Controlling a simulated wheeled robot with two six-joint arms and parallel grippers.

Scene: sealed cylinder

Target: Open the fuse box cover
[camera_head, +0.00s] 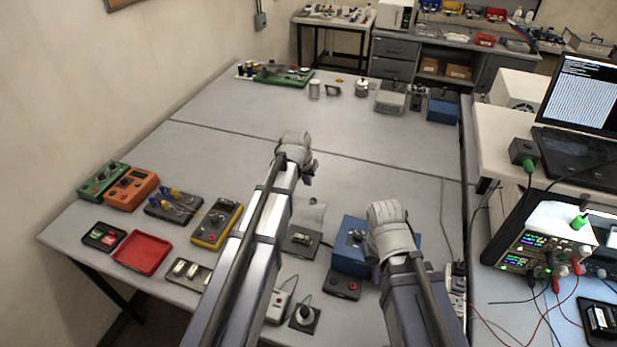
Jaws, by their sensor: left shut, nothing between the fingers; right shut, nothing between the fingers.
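A small dark box (301,242) with a fitting inside stands on the table between my two arms. A pale, see-through-looking panel (311,213) stands up at its back edge; this looks like a raised fuse box cover, though it is too small to be sure. My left gripper (296,154) is shut and empty, above the table and beyond the box in the picture. My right gripper (389,232) is shut and empty, to the right of the box, in front of part of a blue box (348,262). Neither gripper visibly touches the panel.
A small dark button box (345,284) lies in front of the blue box. Multimeters (131,189), a red tray (142,252) and a yellow device (216,224) stand at left. Parts line the table's far side. The middle beyond my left gripper is clear.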

